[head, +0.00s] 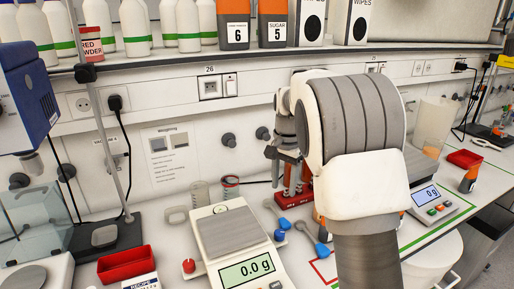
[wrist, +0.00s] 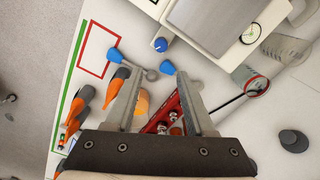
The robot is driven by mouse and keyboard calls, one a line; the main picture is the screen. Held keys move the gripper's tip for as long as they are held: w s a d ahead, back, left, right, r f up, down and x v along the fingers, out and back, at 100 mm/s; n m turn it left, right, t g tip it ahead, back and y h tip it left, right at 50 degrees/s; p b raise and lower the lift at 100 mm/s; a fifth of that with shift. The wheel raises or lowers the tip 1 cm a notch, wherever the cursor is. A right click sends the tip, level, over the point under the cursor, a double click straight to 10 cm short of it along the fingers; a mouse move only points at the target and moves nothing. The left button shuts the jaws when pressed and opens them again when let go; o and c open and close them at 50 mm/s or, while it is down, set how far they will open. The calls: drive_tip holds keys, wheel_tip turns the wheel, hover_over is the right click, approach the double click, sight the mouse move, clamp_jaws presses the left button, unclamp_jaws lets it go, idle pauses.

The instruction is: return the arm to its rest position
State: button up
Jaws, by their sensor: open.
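My arm shows large in the head view, reaching out over the right half of the bench. My gripper shows in the wrist view (wrist: 159,78), its two fingers spread wide apart with nothing held between them. It points down over the bench. Beyond and between the fingers are blue-ended scoops (wrist: 114,55), a red rack (wrist: 160,122) and an orange round thing.
A balance reading 0.0 g (head: 247,268) stands front centre, with blue scoops (head: 283,223) beside it. A red tray (head: 125,263) lies at left. A second balance (head: 433,199) is at right. Bottles line the upper shelf (head: 272,52).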

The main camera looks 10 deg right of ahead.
drive_tip(key=s+r+n+t, duration=0.25)
drive_tip(key=s+r, duration=0.25)
drive_tip(key=s, duration=0.6)
drive_tip(key=s+r+n+t, duration=0.2)
drive_tip(key=s+r+n, duration=0.25)
drive_tip(key=s, duration=0.75)
drive_tip(key=s+f+n, duration=0.1)
drive_tip(key=s+f, duration=0.1)
drive_tip(key=s, duration=0.6)
drive_tip(key=shift+n+t, duration=0.4)
drive_tip(key=shift+t, duration=0.05)
